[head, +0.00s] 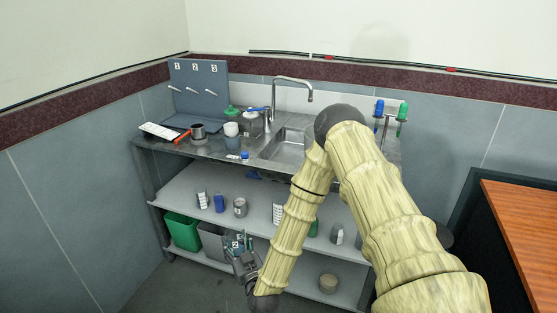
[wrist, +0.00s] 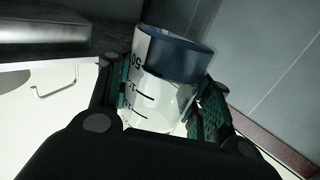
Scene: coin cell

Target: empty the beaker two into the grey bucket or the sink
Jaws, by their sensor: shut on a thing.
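My gripper (head: 240,262) is low in front of the bench, by the grey bucket (head: 211,240). It is shut on beaker two (head: 237,241), whose "2" label shows beside the bucket's right side. In the wrist view the beaker (wrist: 155,100) is between my fingers (wrist: 160,105), tilted, with black graduation marks and a dark blue band at its far end. The wall appears inverted in that view, so the wrist is rolled well over. I cannot tell whether liquid is in the beaker or leaving it. The sink (head: 288,150) is in the benchtop, above and to the right.
A green bucket (head: 183,231) stands left of the grey one. The middle shelf (head: 178,190) holds several small containers just above my gripper. The shelf edge (wrist: 60,28) is close in the wrist view. Floor in front of the bench is clear.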

